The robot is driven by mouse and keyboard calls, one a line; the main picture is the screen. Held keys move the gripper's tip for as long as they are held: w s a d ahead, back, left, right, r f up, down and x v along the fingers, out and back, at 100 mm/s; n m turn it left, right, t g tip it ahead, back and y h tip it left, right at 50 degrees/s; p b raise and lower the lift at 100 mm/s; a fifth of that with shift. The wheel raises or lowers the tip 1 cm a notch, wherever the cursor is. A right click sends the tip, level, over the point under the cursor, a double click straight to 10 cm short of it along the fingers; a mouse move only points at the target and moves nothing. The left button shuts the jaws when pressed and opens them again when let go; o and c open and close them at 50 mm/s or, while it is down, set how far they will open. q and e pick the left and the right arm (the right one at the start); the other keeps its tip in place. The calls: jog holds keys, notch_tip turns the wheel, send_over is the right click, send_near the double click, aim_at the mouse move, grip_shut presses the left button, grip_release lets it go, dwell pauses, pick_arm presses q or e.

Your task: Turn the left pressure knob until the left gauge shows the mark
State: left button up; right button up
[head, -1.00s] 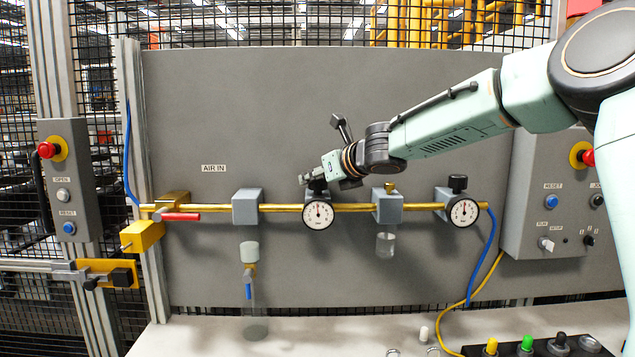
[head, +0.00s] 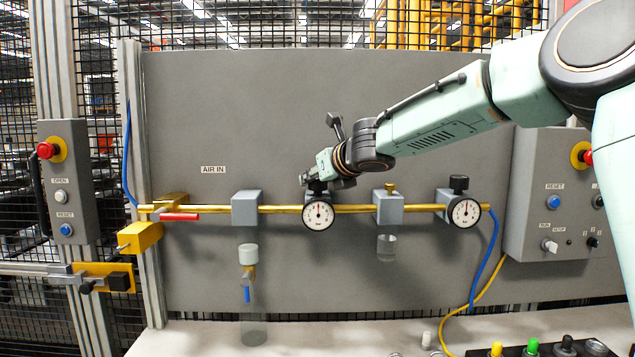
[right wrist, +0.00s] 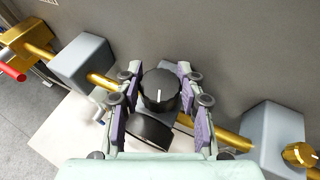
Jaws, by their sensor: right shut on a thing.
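The left gauge (head: 318,214) is a round white dial with a black rim on the brass pipe, its needle pointing about straight up. In the head view its knob is mostly hidden behind my right gripper (head: 314,183). In the right wrist view the black left pressure knob (right wrist: 160,88) has a white line on top and sits between the two purple-padded fingers of my right gripper (right wrist: 158,100). These fingers are shut on the knob. Any mark on the dial is too small to make out. My left gripper is not in view.
The right gauge (head: 463,211) with its black knob (head: 459,184) is further right on the pipe. A grey block with a brass knob (head: 390,189) stands between the gauges. A red-handled valve (head: 180,217) is at the left. A control box (head: 550,200) stands right.

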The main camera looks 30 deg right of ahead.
jog(key=shift+f+m+g+h+b, duration=0.2)
jog(key=shift+m+h+b, duration=0.4)
jog(key=shift+h+b, duration=0.15)
jog(key=shift+f+m+g+h+b, duration=0.2)
jog(key=shift+m+h+b, duration=0.4)
jog(key=shift+h, duration=0.15)
dwell(0.3)
jog(key=shift+m+g+h, duration=0.3)
jog(key=shift+m+h, duration=0.3)
jog(key=shift+m, duration=0.1)
jog(key=shift+m+g+h, duration=0.4)
jog(key=shift+m+h, duration=0.3)
jog(key=shift+m+g+h+p, duration=0.45)
jog(key=shift+m+g+h, duration=0.05)
jog(key=shift+m+h, duration=0.3)
jog(key=shift+s+m+g+h+p, duration=0.1)
jog(key=shift+m+g+h+p, duration=0.6)
jog(key=shift+p, duration=0.25)
jog(key=shift+r+m+g+h+p, duration=0.15)
jog(key=shift+m+g+h+p, duration=0.85)
jog(key=shift+p, duration=1.15)
jog(key=shift+m+g+p, duration=0.3)
jog(key=shift+m+p, duration=0.1)
